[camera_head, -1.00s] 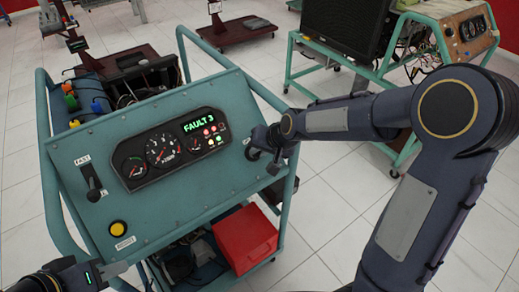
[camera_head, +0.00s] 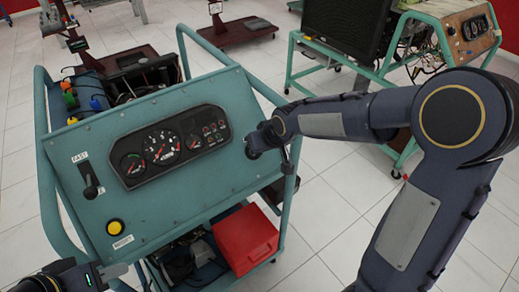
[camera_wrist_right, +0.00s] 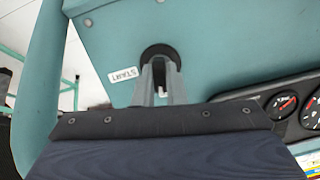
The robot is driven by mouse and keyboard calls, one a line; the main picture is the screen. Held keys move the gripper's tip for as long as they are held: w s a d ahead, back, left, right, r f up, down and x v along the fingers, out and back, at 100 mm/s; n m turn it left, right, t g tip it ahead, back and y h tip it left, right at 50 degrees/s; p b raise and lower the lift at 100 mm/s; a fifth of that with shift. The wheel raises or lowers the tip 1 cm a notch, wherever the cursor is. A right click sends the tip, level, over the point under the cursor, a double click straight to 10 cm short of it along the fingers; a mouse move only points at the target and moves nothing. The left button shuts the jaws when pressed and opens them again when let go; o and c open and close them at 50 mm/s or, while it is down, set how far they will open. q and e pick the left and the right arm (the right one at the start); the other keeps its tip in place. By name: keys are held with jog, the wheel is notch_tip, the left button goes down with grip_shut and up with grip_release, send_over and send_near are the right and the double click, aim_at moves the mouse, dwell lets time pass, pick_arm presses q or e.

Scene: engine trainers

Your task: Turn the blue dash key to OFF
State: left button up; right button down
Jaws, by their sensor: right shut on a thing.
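The teal dash panel (camera_head: 75,150) is on a wheeled engine trainer. My right gripper (camera_head: 255,152) is at the panel's right edge, its fingers against the key switch there. In the right wrist view my right gripper (camera_wrist_right: 160,75) is shut on the dash key, in front of the black round switch collar (camera_wrist_right: 158,50). The key is mostly hidden between the fingers, and its blue colour does not show. A START label (camera_wrist_right: 123,74) is beside the collar. The gauge cluster (camera_head: 170,145) has a dark display. My left gripper (camera_head: 117,270) is low at left, apart from the panel; its jaw opening is unclear.
A black lever (camera_head: 91,185) and a yellow button (camera_head: 115,228) stand out from the panel's left side. The teal tube frame (camera_head: 48,170) surrounds it. A red box (camera_head: 245,237) sits on the lower shelf. Another trainer (camera_head: 420,25) stands behind at right.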

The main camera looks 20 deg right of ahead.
jog(key=shift+n+b, duration=0.4)
jog(key=shift+n, duration=0.6)
jog(key=c, duration=1.5)
grip_release()
jog(key=shift+s+r, duration=0.1)
jog(key=v, duration=0.7)
jog(key=shift+s+r, duration=0.2)
